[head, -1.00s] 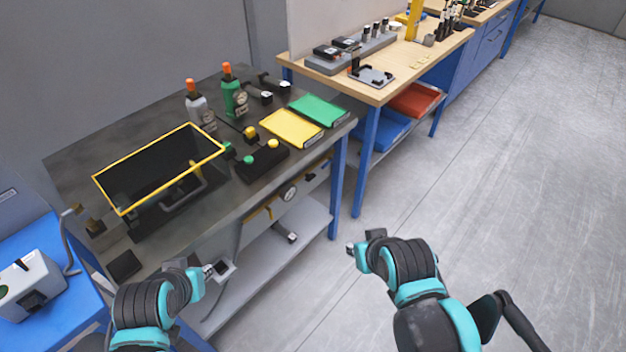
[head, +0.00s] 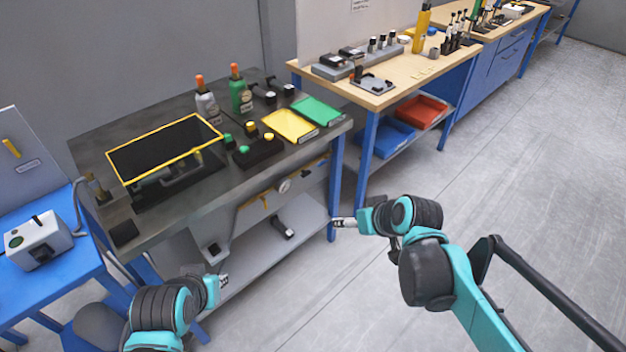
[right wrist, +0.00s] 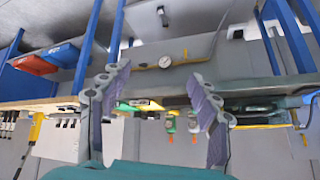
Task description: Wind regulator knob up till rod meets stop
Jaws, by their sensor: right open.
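A round pressure gauge (head: 284,186) sits on the front panel under the dark bench top, with a yellow line (head: 252,203) to its left. In the right wrist view, where the scene is upside down, the gauge (right wrist: 165,62) shows between my right fingers, beyond them. A dark fitting (head: 283,229) is below the gauge; I cannot tell whether it is the regulator knob. The rod and stop cannot be made out. My right gripper (head: 342,222) is open, empty and apart from the bench, near its right leg. My left gripper (head: 222,282) is low in front of the bench; its fingers are unclear.
The dark bench (head: 75,150) carries a yellow-rimmed box (head: 113,168), two bottles, yellow and green trays, and a button box (head: 258,154). A blue table (head: 65,270) stands left. A wooden bench (head: 440,68) stands behind right. The floor at right is clear.

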